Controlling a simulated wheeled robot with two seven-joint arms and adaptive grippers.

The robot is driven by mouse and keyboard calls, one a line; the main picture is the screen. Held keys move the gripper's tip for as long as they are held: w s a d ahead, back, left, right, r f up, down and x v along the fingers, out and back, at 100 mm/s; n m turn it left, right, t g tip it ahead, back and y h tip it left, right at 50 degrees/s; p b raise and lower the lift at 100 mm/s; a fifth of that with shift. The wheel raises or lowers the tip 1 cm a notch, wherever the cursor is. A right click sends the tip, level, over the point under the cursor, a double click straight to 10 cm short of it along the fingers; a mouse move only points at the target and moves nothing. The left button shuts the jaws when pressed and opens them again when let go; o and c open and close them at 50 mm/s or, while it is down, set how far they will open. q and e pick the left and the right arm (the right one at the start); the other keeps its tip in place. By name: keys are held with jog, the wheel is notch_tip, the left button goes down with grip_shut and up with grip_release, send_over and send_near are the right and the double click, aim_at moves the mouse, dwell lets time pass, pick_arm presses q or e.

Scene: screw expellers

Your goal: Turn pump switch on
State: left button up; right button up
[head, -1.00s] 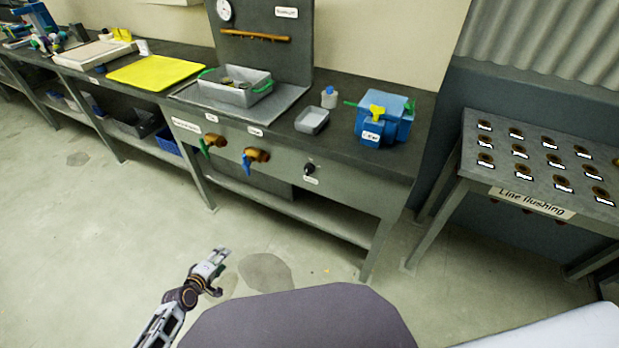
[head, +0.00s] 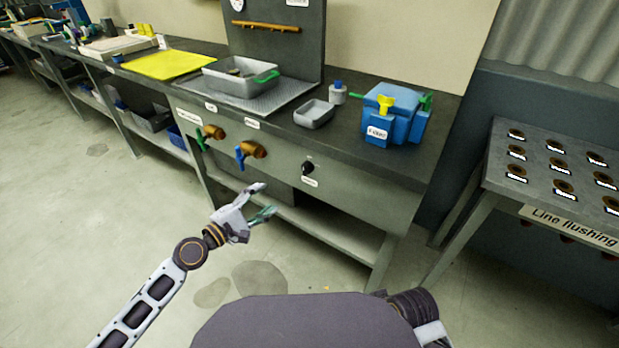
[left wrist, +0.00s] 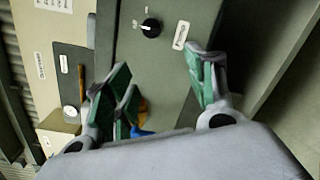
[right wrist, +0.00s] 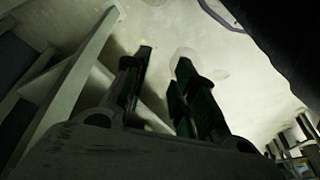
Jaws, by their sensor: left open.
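The pump switch is a black rotary knob (head: 308,168) on the grey front panel of the bench, with a small white label below it. In the left wrist view the knob (left wrist: 151,28) shows a white pointer line and sits ahead of my fingers. My left gripper (head: 268,201) is open and empty, in front of and below the panel, apart from the knob. It also shows in the left wrist view (left wrist: 160,85). My right gripper (right wrist: 160,75) shows dark in the right wrist view, with its fingers apart and nothing between them, over the floor.
Two brass valves with a green handle (head: 203,137) and a blue handle (head: 243,155) stick out of the panel left of the knob. A blue pump-like unit (head: 392,115) stands on the benchtop. A line flushing table (head: 560,211) is at the right.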

aim_at(306, 169)
pick_arm(q)
jog(key=shift+s+d+r+h, duration=0.2)
jog(key=shift+d+r+h, duration=0.05)
jog(key=shift+d+r, duration=0.2)
jog(key=shift+s+d+r+h, duration=0.2)
jog(key=shift+d+r+h, duration=0.05)
jog(key=shift+d+r, duration=0.15)
pick_arm(e)
jog(key=shift+s+d+r, duration=0.15)
jog(key=shift+d+r, duration=0.15)
jog(key=shift+r, duration=0.35)
pick_arm(q)
jog(key=shift+w+d, duration=0.1)
jog(key=x, duration=1.3)
jog(key=shift+w+d+f, duration=0.2)
jog(key=shift+w, duration=0.05)
pick_arm(e)
jog(key=shift+d+f, duration=0.1)
jog(key=shift+f, duration=0.15)
pick_arm(q)
jog(key=shift+c, duration=0.5)
pick_arm(e)
jog(key=shift+f, duration=0.1)
pick_arm(q)
jog(key=c, duration=0.9)
